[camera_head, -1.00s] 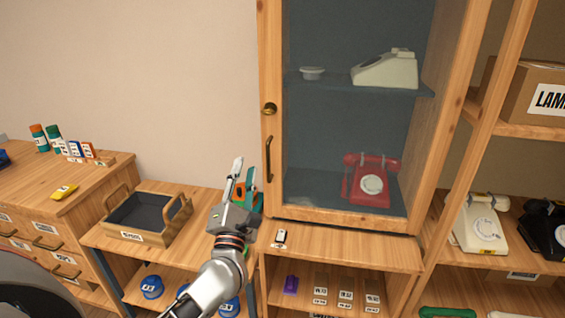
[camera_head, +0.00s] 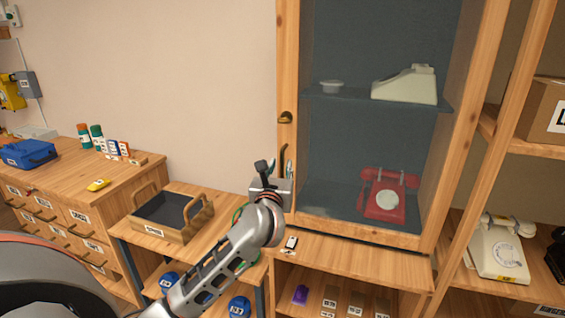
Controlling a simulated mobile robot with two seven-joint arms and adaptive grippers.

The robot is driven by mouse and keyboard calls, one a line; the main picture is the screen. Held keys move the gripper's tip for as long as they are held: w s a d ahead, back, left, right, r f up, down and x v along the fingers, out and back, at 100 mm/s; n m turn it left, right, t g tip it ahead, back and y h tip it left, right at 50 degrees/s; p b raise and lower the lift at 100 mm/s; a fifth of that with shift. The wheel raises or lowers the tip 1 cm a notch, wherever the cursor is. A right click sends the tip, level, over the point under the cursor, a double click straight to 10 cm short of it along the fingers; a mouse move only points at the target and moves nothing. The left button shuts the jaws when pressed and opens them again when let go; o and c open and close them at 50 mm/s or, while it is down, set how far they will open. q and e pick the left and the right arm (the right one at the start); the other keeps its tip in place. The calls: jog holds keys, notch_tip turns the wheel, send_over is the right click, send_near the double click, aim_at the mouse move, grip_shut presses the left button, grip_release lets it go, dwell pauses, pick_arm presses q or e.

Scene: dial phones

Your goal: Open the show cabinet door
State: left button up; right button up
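The show cabinet door (camera_head: 287,60) is a tall wood-framed glass panel at the upper right centre, and it looks closed. A dark vertical bar handle (camera_head: 284,156) sits low on its left stile, below a brass lock or knob (camera_head: 286,118). My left gripper (camera_head: 276,168) is at the handle's lower part, fingers pointing up and apart. The gripper hides the handle's lower end; I cannot tell whether it touches. Behind the glass are a red dial phone (camera_head: 388,196), a cream phone (camera_head: 405,85) and a small pale dish (camera_head: 331,87). My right gripper is not in view.
A wooden tray (camera_head: 205,217) stands on the low shelf left of the cabinet. A small tagged key-like item (camera_head: 291,243) lies on the ledge below the door. A white phone (camera_head: 497,250) is on the right shelving. The wall left of the door is bare.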

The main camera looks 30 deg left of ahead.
aim_at(282, 163)
pick_arm(q)
jog(key=shift+x, duration=1.6)
grip_shut()
